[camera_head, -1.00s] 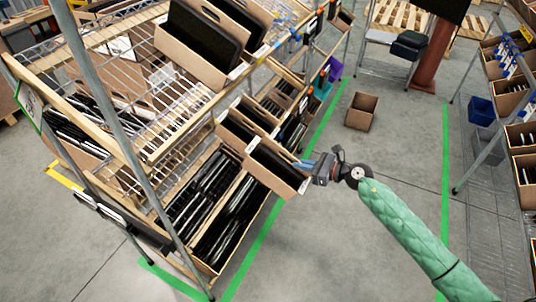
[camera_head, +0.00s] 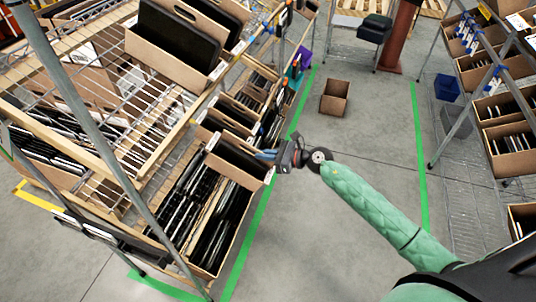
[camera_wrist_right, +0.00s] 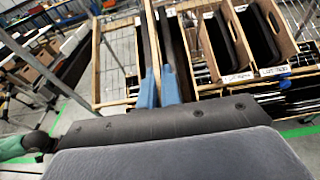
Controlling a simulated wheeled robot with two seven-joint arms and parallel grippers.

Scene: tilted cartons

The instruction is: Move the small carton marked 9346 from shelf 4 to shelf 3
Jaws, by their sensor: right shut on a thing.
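A small brown carton (camera_head: 232,172) with dark flat contents is at the aisle side of the wire rack on the left. My right gripper (camera_head: 266,154) is shut on its near right edge. In the right wrist view the blue fingers (camera_wrist_right: 159,90) are close together on its wall, with dark contents beside them. The carton is in front of the rack's middle level, above long bins of dark flat items (camera_head: 205,210). I cannot read its number or tell whether it touches the shelf. My left gripper is not in view.
A large carton (camera_head: 160,55) stands on the upper level. Labelled cartons (camera_wrist_right: 238,78) sit side by side on the rack. An empty open box (camera_head: 335,97) lies on the aisle floor. Another rack (camera_head: 475,65) with bins is at the right. The aisle between green lines is mostly clear.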

